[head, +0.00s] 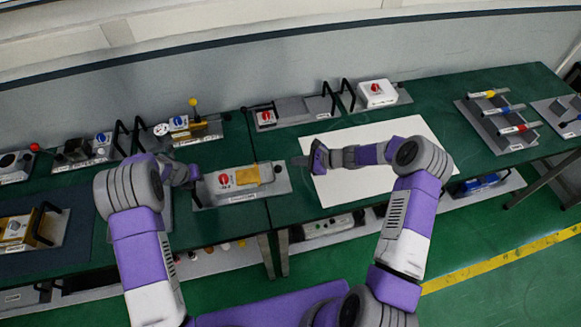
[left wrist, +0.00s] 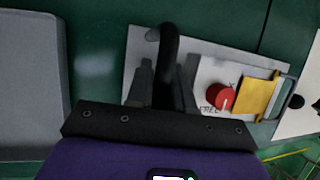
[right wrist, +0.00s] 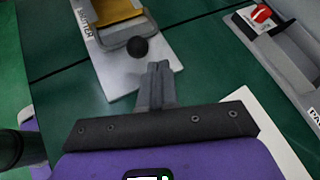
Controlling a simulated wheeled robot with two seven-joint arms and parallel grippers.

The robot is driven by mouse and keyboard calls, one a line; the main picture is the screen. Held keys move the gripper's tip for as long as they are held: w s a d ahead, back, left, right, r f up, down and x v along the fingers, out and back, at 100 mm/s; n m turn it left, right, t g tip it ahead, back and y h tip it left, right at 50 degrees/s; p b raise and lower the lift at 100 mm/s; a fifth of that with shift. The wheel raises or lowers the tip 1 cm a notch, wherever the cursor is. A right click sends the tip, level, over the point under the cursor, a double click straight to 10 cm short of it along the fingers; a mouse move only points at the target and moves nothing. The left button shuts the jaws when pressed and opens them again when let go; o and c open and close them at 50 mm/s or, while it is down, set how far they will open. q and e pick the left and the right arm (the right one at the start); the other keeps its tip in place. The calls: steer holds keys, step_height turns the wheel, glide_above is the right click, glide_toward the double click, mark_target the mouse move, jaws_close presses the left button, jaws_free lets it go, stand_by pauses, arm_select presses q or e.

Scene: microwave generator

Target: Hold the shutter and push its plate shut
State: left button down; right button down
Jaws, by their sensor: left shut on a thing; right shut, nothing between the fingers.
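The shutter is a light grey base (head: 281,181) with a white block, a red knob (head: 224,179) and a yellow plate (head: 267,172). My left gripper (head: 194,175) is at its left end. In the left wrist view, its fingers are shut on the shutter's black handle (left wrist: 168,62); the yellow plate (left wrist: 257,97) lies right of the red knob (left wrist: 221,96). My right gripper (head: 303,161) is shut and empty at the shutter's right end. In the right wrist view, its fingertips (right wrist: 157,68) are just beside a black ball (right wrist: 138,47) at the plate's wire frame; contact is unclear.
A white sheet (head: 345,190) lies on the green table under my right arm. Other devices with black handles stand along the back, including one with a red knob (head: 267,117). A rack with coloured handles (head: 497,125) is at the right.

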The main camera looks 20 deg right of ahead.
arm_select(q)
steer(key=shift+s+d+f, duration=0.15)
steer(key=shift+s+f, duration=0.05)
steer(key=shift+f, duration=0.05)
arm_select(e)
steer(key=shift+d+r, duration=0.1)
steer(key=shift+d, duration=0.05)
steer(key=v, duration=1.2)
arm_select(q)
steer(key=c, duration=1.4)
jaws_free()
steer(key=o, duration=0.5)
steer(key=shift+w, duration=0.2)
steer(key=shift+r, duration=0.1)
steer(key=v, duration=1.2)
steer(key=shift+s, duration=0.1)
